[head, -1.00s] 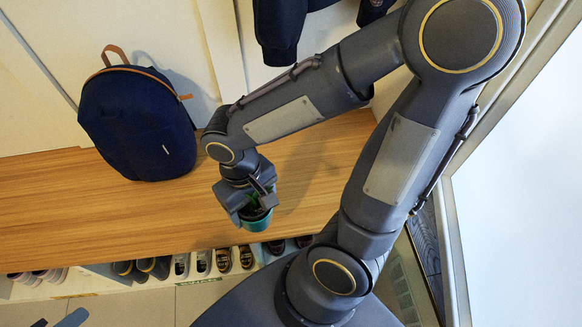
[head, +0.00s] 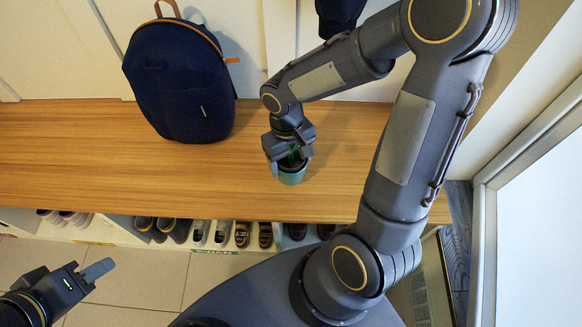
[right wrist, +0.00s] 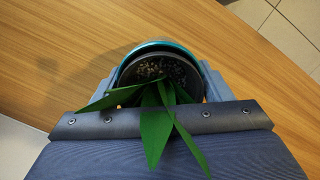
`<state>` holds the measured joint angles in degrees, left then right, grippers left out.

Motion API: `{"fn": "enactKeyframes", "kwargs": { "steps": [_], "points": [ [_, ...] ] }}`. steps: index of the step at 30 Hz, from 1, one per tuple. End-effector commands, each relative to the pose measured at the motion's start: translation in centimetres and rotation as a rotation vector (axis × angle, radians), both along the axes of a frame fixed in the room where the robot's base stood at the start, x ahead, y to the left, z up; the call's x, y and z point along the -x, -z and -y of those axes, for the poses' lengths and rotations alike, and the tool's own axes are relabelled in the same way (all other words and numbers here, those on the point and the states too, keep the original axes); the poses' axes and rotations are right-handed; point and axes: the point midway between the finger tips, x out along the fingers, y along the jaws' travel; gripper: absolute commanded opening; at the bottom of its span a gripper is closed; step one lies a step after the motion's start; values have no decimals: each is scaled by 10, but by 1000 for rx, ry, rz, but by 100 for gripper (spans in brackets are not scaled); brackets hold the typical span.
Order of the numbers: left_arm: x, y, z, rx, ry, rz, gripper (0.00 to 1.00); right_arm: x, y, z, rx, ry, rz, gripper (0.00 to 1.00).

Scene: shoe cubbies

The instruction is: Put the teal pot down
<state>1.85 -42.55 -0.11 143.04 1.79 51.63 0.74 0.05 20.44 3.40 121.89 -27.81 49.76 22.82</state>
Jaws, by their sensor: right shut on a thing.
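The teal pot (head: 292,178) holds a green-leaved plant and dark soil. It is upright over the wooden bench top (head: 90,160), near its front edge; I cannot tell whether its base touches the wood. My right gripper (head: 289,158) is shut on the pot, with a finger on either side. In the right wrist view the pot's teal rim (right wrist: 158,45) shows between the fingers, and green leaves hang over the gripper body. My left gripper (head: 68,272) is low at the left, over the floor, away from the pot; its fingers look apart and empty.
A navy backpack (head: 180,85) stands on the bench against the wall, left of the pot. Dark clothing (head: 338,14) hangs behind. Several shoes (head: 243,234) sit in cubbies under the bench. The bench left of the backpack and right of the pot is clear.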

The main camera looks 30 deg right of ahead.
Motion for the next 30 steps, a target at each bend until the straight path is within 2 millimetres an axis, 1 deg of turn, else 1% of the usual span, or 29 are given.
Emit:
{"fn": "enactKeyframes", "kwargs": {
  "steps": [5,7,9,12,20,24,25,29,30],
  "points": [
    [0,5,0,0,0,0,36,-7,10,4,0,1,0,45],
    [0,9,0,0,0,0,36,-10,19,6,1,1,-2,45],
    [0,15,0,0,0,0,36,-9,32,5,1,-1,-3,45],
    [0,19,0,0,0,0,36,-10,43,5,0,1,-1,45],
    [0,18,0,0,0,0,36,-10,42,5,1,1,1,45],
    [0,22,0,0,0,0,36,-10,47,5,1,0,1,45],
    [0,20,0,0,0,0,36,-9,46,5,1,1,0,76],
    [0,20,0,0,0,0,36,-9,46,5,0,0,0,93],
    [0,20,0,0,0,0,36,-9,46,5,0,0,0,94]
  ]
}}
